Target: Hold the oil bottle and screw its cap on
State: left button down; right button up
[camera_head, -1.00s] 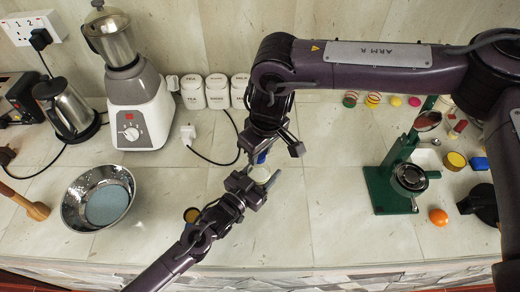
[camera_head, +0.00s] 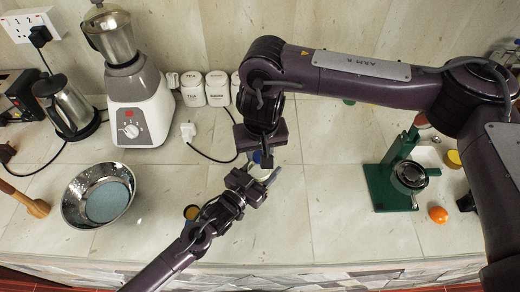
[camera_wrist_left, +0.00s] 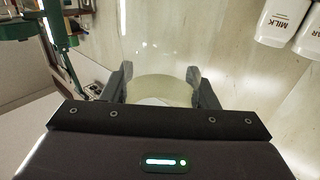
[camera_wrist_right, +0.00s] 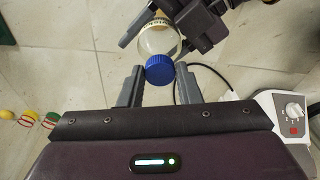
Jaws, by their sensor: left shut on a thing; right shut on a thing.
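The oil bottle (camera_head: 260,172) is a clear, pale cylinder, mostly hidden by my grippers in the head view. My left gripper (camera_head: 262,180) is shut on its side; in the left wrist view the bottle (camera_wrist_left: 160,90) fills the space between the fingers. The blue cap (camera_wrist_right: 160,70) is at the bottle's end in the right wrist view, with the bottle (camera_wrist_right: 160,42) just beyond it. My right gripper (camera_wrist_right: 160,73) is shut on the cap, one finger on each side. The cap (camera_head: 257,157) also shows in the head view. How far it is threaded cannot be told.
A metal bowl (camera_head: 72,208), a blender (camera_head: 138,115) and a kettle (camera_head: 65,108) stand at left. White canisters (camera_head: 217,88) stand at the back. A green press (camera_head: 380,180) and an orange ball (camera_head: 438,215) are at right. The counter between is mostly clear.

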jog(key=m, duration=0.3)
jog(key=shift+a+h, duration=0.1)
jog(key=shift+h, duration=0.2)
jog(key=o, duration=0.9)
notch_tip(320, 180, up, 4)
jog(key=shift+f, duration=0.25)
jog(key=shift+r, duration=0.55)
